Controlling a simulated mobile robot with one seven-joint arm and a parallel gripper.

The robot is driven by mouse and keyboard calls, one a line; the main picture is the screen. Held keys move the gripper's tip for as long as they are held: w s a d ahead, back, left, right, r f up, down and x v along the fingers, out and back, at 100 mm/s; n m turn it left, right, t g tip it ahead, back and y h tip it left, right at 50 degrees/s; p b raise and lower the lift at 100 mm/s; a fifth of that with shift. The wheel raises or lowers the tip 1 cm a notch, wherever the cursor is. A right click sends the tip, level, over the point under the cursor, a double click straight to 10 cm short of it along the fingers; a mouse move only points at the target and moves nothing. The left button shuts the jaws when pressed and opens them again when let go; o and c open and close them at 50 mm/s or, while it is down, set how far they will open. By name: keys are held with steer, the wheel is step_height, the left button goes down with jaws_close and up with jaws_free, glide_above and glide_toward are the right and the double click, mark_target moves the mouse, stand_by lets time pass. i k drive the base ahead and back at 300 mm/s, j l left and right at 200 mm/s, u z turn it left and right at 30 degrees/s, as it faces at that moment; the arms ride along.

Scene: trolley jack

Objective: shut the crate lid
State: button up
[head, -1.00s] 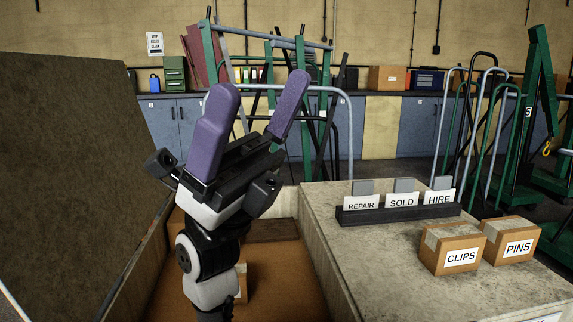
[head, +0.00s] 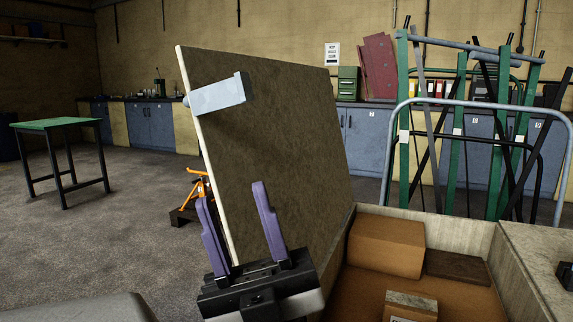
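The crate lid (head: 275,140) is a brown board with a pale edge. It stands open and steeply tilted at the left side of the crate (head: 455,222). A pale metal latch plate (head: 218,95) sticks out near the lid's upper left corner. My gripper (head: 232,195) has two purple fingers pointing up, spread apart. It appears in front of the lid's lower left part, one finger overlapping the pale edge and the other against the brown face in the picture. I cannot tell whether either finger touches the lid or whether they straddle its edge.
Inside the crate lie a large cardboard box (head: 386,247), a smaller box (head: 410,306) and a dark brown flat piece (head: 458,266). An orange jack (head: 199,185) stands behind the lid. A green-topped table (head: 62,123) is far left, with open floor around it. A rack of poles stands behind the crate.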

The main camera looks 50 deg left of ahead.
mark_target(275, 123)
steer(key=j+u, duration=0.2)
steer(key=j, duration=0.85)
steer(key=j+u, duration=0.1)
steer(key=j, duration=0.4)
steer(key=i+j+u, duration=0.1)
steer(key=j, duration=0.4)
